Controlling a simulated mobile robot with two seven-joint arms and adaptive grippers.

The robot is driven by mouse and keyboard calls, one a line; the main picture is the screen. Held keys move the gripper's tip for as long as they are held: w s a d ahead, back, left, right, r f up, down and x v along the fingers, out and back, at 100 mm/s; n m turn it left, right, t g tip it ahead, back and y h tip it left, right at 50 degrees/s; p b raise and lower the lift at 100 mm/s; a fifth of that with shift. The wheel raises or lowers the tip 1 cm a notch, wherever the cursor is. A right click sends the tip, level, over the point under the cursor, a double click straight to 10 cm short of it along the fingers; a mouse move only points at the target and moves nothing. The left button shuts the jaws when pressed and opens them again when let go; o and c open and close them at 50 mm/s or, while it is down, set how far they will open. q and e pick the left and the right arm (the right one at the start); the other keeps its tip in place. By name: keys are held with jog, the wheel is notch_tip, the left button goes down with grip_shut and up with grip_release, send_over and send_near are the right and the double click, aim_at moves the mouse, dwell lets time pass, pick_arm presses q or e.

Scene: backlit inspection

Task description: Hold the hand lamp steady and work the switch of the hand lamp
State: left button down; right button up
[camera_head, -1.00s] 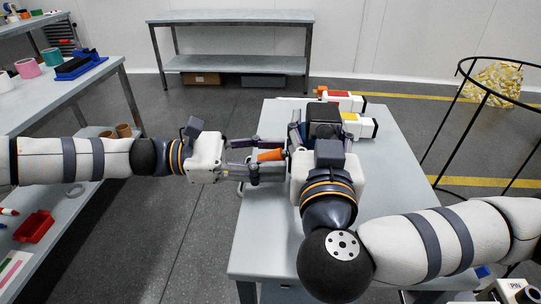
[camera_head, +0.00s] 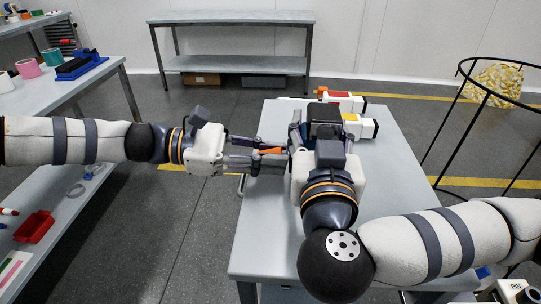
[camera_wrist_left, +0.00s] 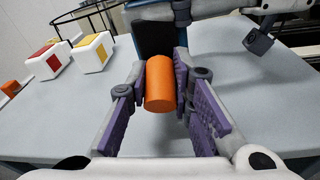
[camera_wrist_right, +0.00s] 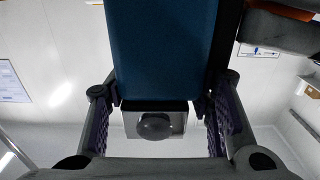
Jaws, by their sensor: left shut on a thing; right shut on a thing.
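The hand lamp has a dark, blue-faced body (camera_head: 324,113) and an orange cylinder (camera_head: 270,151) reaching left from it. My right gripper (camera_head: 322,132) is shut on the lamp body over the table; the right wrist view shows the blue body (camera_wrist_right: 160,50) between its fingers, with a dark domed knob (camera_wrist_right: 155,126) on a grey plate beneath. My left gripper (camera_head: 264,156) is shut on the orange cylinder, which also shows between the purple pads in the left wrist view (camera_wrist_left: 160,84). I cannot tell which part is the switch.
The grey table (camera_head: 262,225) is bare at the front left. A black wire frame (camera_head: 480,90) stands right. A side bench (camera_head: 100,78) with tape rolls stands left.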

aim_at(279, 148)
pick_arm(q)
jog(key=y, duration=0.1)
jog(key=r+y, duration=0.1)
jog(key=y, duration=0.2)
jog(key=shift+r, duration=0.3)
pick_arm(e)
jog(key=shift+f, duration=0.4)
pick_arm(q)
jog(key=shift+d+r+m+y, duration=0.15)
jog(key=shift+r+y, duration=0.15)
jog(key=shift+y, duration=0.8)
jog(key=shift+d+r+m+y, duration=0.15)
jog(key=shift+r+y, duration=0.15)
jog(key=shift+y, duration=0.8)
jog(key=shift+a+r, duration=0.1)
pick_arm(e)
jog(key=shift+d, duration=0.1)
pick_arm(q)
jog(key=c, duration=1.4)
grip_release()
jog(key=v, duration=1.2)
jog(key=shift+w+r, duration=0.1)
jog(key=shift+r, duration=0.05)
